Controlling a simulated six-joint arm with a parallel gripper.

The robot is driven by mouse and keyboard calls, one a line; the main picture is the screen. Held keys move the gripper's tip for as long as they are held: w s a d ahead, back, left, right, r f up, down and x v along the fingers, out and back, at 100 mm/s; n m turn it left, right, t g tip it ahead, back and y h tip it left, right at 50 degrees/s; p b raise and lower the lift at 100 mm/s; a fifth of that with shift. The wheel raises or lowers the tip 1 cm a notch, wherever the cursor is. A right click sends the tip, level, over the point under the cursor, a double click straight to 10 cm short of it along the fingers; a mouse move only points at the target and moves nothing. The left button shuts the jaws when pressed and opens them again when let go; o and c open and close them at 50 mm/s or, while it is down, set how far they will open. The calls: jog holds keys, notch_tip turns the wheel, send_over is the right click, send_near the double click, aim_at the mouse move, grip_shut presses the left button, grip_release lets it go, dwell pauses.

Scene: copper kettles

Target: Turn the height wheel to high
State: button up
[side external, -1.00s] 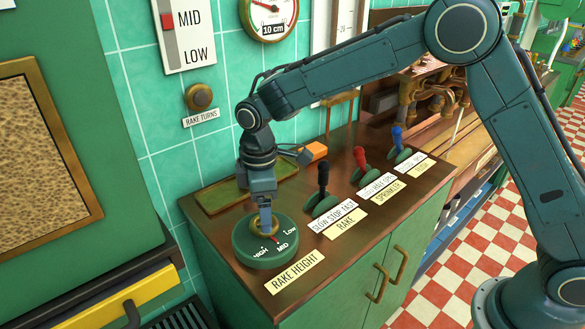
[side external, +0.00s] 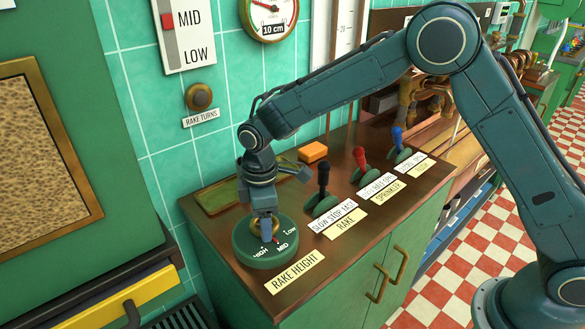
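The height wheel is a round green dial (side external: 252,250) labelled HIGH, MID and LOW, with a brass hub, on the near left of the brown counter. Its red pointer is at about MID. A label reading RAKE HEIGHT (side external: 295,271) lies in front of it. My gripper (side external: 267,236) points down over the wheel, with its fingers at the hub. The fingers and wrist hide much of the hub, so I cannot tell whether they are closed on it. On the wall height gauge (side external: 186,48) a red marker stands beside MID.
Right of the wheel stand a black lever (side external: 323,178), a red lever (side external: 360,158) and a blue lever (side external: 397,137). An orange block (side external: 313,152) and a green tray (side external: 216,199) lie behind. The tiled wall is close at the back.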

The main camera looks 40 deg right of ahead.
jog(key=shift+m, duration=0.4)
jog(key=m, duration=0.9)
dwell(0.7)
jog(key=o, duration=1)
jog(key=shift+r, duration=0.15)
notch_tip(320, 180, up, 14)
jog(key=shift+f, duration=0.15)
